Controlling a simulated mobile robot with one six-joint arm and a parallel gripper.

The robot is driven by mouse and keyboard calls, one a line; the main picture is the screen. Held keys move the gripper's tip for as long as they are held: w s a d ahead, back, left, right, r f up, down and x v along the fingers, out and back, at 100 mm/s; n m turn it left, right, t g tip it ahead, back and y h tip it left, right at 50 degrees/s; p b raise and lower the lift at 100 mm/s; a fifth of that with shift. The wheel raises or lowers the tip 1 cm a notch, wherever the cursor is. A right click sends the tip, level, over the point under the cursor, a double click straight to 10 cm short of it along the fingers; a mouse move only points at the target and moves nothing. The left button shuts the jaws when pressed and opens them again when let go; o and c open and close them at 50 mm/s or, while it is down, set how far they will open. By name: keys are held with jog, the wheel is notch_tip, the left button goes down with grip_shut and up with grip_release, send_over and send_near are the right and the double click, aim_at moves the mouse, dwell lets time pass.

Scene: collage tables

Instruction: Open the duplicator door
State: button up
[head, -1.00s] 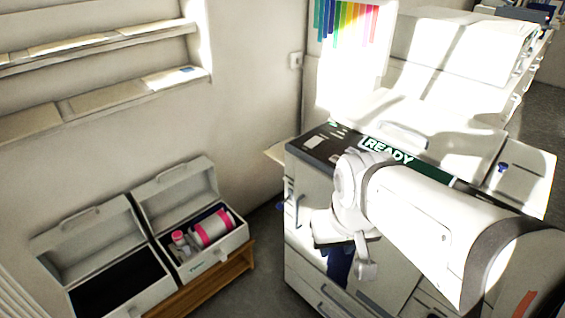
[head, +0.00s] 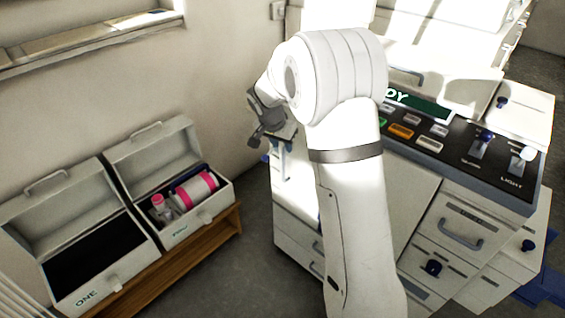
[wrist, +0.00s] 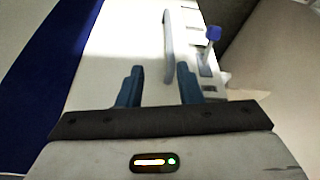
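The duplicator (head: 450,170) is a white machine with a dark control panel, at the right in the head view. My arm hides much of its front. A pale front panel, apparently its door (head: 295,192), shows left of my arm; it also fills the middle of the wrist view (wrist: 125,45). A pale upright handle (wrist: 168,45) stands on it, ahead of my right finger. My gripper (head: 279,147) is at the machine's left side, fingers apart and nothing seen between them in the wrist view (wrist: 158,85). Contact with the handle cannot be told.
A blue-knobbed lever (wrist: 213,35) is right of the handle. Two open white cases (head: 95,270) stand on a wooden bench (head: 210,245) at the left; one holds a pink-and-white roll (head: 195,190). Grey floor (head: 235,270) lies between bench and machine.

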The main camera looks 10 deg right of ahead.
jog(key=shift+m, duration=0.3)
jog(key=x, duration=0.3)
jog(key=w+x, duration=0.1)
jog(key=x, duration=0.3)
jog(key=a+x, duration=0.1)
jog(key=x, duration=0.2)
jog(key=shift+w+f+b, duration=0.25)
jog(key=shift+b, duration=0.1)
grip_shut()
